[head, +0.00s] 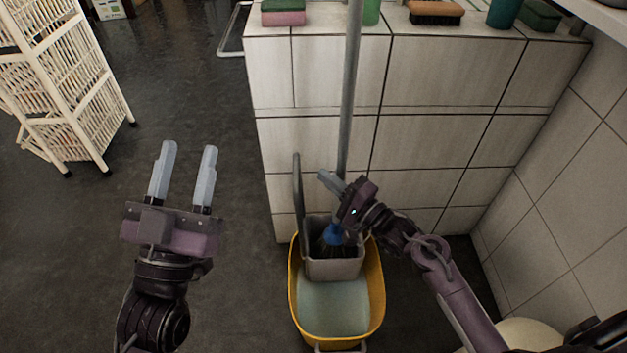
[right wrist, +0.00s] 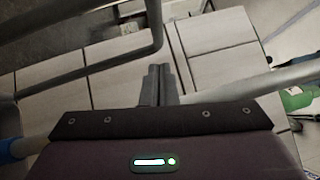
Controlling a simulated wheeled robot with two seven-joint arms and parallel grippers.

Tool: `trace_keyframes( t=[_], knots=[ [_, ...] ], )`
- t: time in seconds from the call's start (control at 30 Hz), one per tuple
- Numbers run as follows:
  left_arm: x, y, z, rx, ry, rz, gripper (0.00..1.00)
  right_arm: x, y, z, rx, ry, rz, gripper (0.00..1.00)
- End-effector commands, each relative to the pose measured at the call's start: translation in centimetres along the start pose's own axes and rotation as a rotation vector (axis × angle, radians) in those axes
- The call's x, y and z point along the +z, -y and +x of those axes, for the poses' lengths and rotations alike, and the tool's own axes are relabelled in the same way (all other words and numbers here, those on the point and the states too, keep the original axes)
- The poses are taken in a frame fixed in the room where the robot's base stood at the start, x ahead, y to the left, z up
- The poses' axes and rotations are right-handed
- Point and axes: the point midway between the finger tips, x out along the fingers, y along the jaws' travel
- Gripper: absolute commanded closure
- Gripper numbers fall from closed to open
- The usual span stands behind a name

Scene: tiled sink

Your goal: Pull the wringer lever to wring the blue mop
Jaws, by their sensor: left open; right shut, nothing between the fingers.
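The blue mop (head: 333,235) stands in the grey wringer (head: 335,269), its long grey handle (head: 350,90) rising almost upright. The wringer sits at the back of a yellow bucket (head: 293,290). The dark grey wringer lever (head: 297,195) stands up at the wringer's left side. My right gripper (head: 326,178) is shut and empty, by the mop handle and a little right of the lever. The right wrist view shows its closed fingers (right wrist: 158,82), with a dark bent bar (right wrist: 153,25) that looks like the lever beyond them. My left gripper (head: 187,162) is open and empty, left of the bucket.
A tiled ledge (head: 320,75) stands behind the bucket, with sponges (head: 283,12), a brush (head: 436,13) and bottles on top. A tiled wall (head: 560,190) closes the right side. A white wicker rack (head: 65,90) stands at far left. Dark floor is clear between rack and ledge.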

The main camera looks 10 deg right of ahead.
Motion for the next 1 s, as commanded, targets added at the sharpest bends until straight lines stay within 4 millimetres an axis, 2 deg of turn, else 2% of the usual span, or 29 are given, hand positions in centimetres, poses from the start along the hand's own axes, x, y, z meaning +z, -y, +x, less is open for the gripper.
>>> trace_keyframes(
  t=[0.2, 0.43, 0.87, 0.93, 1.0],
  knots=[
    [-4.0, 0.0, 0.1, 0.004, -0.199, 0.008, 0.58, 1.7, -0.1, 1.5, -0.002, 0.002, 0.002, 1.0],
    [-6.2, 0.0, -0.1, 0.007, -0.304, 0.011, 0.58, 2.5, -0.1, 2.3, 0.0, 0.002, 0.002, 1.0],
    [-6.5, 0.0, -0.1, 0.007, -0.315, 0.012, 0.58, 2.6, 0.0, 2.4, 0.001, 0.002, 0.001, 1.0],
    [-5.9, 0.0, 0.0, 0.006, -0.279, 0.01, 0.58, 2.7, 0.0, 2.5, 0.003, 0.001, 0.0, 1.0],
    [-4.3, 0.0, 0.2, 0.004, -0.205, 0.007, 0.58, 2.8, 0.1, 2.6, 0.007, 0.001, -0.004, 1.0]
  ],
)
